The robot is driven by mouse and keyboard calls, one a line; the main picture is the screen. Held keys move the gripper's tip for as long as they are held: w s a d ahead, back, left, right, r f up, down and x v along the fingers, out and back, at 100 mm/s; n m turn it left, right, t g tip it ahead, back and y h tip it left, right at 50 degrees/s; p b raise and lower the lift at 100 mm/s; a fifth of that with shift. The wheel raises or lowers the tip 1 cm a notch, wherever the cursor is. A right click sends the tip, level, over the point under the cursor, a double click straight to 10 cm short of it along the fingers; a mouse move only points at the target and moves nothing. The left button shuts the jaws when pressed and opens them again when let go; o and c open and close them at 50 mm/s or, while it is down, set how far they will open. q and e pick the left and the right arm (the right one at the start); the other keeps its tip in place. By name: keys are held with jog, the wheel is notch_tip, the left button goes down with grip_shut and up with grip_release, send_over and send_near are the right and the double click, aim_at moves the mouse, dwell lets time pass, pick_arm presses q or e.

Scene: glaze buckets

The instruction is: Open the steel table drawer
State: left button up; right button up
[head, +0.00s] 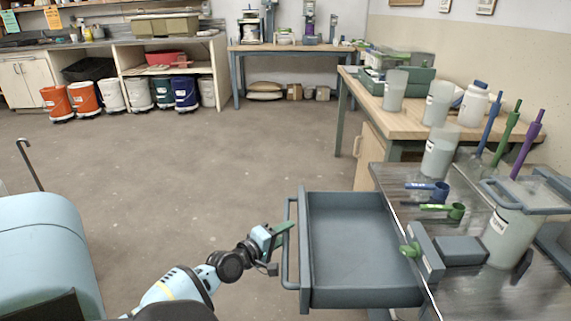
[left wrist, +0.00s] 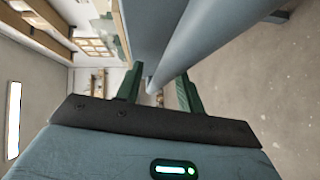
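The steel table (head: 505,290) stands at the right in the head view. Its grey drawer (head: 350,240) is pulled out to the left and looks empty inside. A long bar handle (head: 287,240) runs along the drawer's front. My left gripper (head: 284,228) is at the handle, its green fingers overlapping the bar. In the left wrist view the handle bar (left wrist: 200,50) runs through the space between the spread fingers of the left gripper (left wrist: 160,88). The fingers look apart, with gaps beside the bar. My right gripper is out of view.
A wooden table (head: 440,105) with jars stands behind. A light-blue rounded body (head: 45,250) is at left. The middle floor (head: 200,170) is clear.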

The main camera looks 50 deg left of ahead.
pick_arm(q)
jog(key=s+r, duration=0.1)
jog(key=s, duration=0.6)
jog(key=shift+d+p, duration=0.3)
jog(key=shift+p, duration=0.15)
jog(key=shift+w, duration=0.1)
